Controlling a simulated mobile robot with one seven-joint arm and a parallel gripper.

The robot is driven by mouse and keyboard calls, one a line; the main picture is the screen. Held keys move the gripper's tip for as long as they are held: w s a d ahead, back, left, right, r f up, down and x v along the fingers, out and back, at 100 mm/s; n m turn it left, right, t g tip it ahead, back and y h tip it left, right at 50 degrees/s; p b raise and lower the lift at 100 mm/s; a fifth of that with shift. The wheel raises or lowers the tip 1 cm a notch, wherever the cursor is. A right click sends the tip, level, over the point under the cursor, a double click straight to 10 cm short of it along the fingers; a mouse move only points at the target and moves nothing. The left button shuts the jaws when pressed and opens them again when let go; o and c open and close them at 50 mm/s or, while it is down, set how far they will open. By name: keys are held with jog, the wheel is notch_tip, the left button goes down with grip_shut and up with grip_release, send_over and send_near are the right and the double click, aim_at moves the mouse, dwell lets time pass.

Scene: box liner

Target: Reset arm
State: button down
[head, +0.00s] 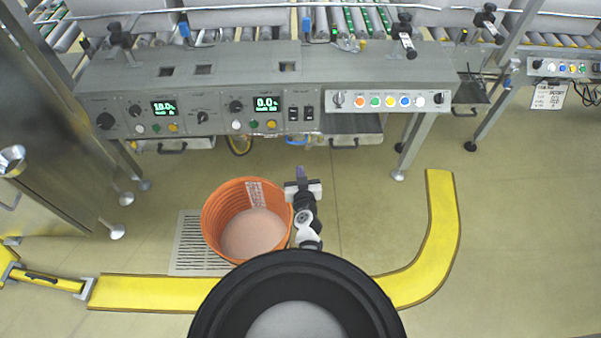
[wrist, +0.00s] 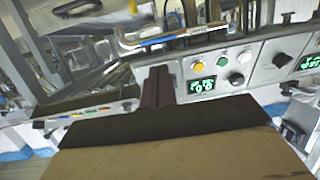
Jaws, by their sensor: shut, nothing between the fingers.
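My gripper (head: 301,174) shows in the head view, in front of the grey control console (head: 200,88) and just right of the orange bucket (head: 216,215). Its fingers are shut together with nothing between them. In the wrist view the shut fingers (wrist: 157,85) point up toward a grey panel (wrist: 265,62) with buttons and a green display. My arm reaches forward from the dark round part of my body at the bottom of the head view.
The orange bucket stands on a floor grate (head: 188,245). Yellow floor marking (head: 440,215) curves around the right side. A steel cabinet (head: 50,130) stands at the left. Rollers (head: 355,22) lie behind the console. The floor at right is clear.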

jog(key=shift+s+r, duration=0.1)
jog(key=shift+s, duration=0.25)
